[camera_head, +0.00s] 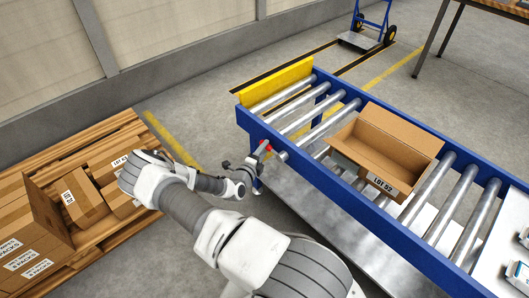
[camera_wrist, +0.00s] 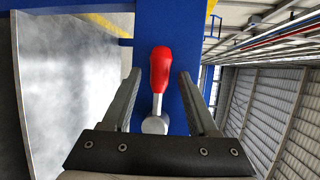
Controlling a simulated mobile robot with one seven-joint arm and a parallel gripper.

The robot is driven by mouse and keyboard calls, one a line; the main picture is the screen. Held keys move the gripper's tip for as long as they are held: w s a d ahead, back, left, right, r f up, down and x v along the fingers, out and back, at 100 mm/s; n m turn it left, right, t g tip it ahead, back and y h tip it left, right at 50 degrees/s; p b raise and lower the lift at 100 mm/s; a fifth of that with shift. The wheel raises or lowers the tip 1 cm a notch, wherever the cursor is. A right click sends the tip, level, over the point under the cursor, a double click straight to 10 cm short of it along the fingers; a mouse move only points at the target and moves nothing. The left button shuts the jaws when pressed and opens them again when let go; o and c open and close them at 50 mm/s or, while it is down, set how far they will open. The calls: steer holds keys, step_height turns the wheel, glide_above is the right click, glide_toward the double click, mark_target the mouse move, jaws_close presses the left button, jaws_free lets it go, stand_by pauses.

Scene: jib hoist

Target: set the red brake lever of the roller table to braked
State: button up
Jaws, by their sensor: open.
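The roller table (camera_head: 343,183) has a blue frame and metal rollers. Its brake lever has a red handle (camera_head: 264,147) on the near side of the frame, close to the yellow end plate. In the wrist view the red handle (camera_wrist: 160,68) sits on a metal stem with a round grey pivot, in front of the blue frame (camera_wrist: 150,22). My gripper (camera_head: 250,165) is at the lever. In the wrist view my gripper (camera_wrist: 160,82) is open, with one finger on each side of the lever and visible gaps to both. I cannot tell whether the lever is set to braked.
An open cardboard box (camera_head: 385,150) labelled LOT 52 stands on the rollers. A yellow end plate (camera_head: 275,82) closes the table's far end. A wooden pallet (camera_head: 75,160) with several cartons lies at left. A blue hand truck (camera_head: 370,30) stands behind.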

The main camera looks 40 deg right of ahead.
steer(key=shift+w+d+f, duration=0.1)
steer(key=shift+w+d, duration=0.15)
steer(key=shift+d, duration=0.3)
jaws_close()
stand_by(1.1)
